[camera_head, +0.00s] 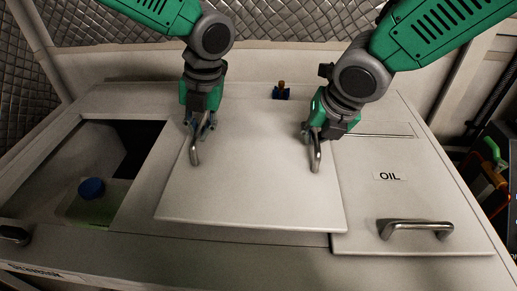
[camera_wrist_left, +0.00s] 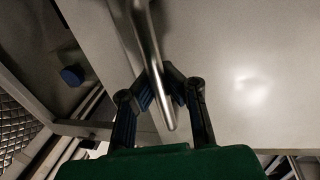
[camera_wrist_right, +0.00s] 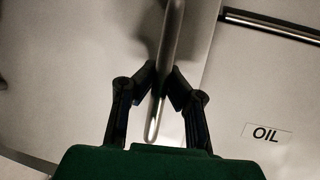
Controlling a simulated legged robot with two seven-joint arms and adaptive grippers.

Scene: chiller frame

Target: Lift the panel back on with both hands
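The pale grey panel (camera_head: 250,180) lies across the middle of the frame top, with a metal bar handle near each side. My left gripper (camera_head: 203,126) is shut on the left handle (camera_head: 195,152); in the left wrist view its fingers (camera_wrist_left: 160,85) close on both sides of the bar (camera_wrist_left: 148,40). My right gripper (camera_head: 313,130) is shut on the right handle (camera_head: 316,158); in the right wrist view the fingers (camera_wrist_right: 163,85) pinch the bar (camera_wrist_right: 171,35). The panel covers the middle and leaves a dark opening (camera_head: 140,145) uncovered at left. Whether it is raised or resting, I cannot tell.
A container with a blue cap (camera_head: 91,188) stands inside the left opening. A panel labelled OIL (camera_head: 375,205) with its own handle (camera_head: 415,226) lies at right, beside the held panel. A small brown-and-blue fitting (camera_head: 281,92) stands behind. Orange and green parts (camera_head: 486,165) are at far right.

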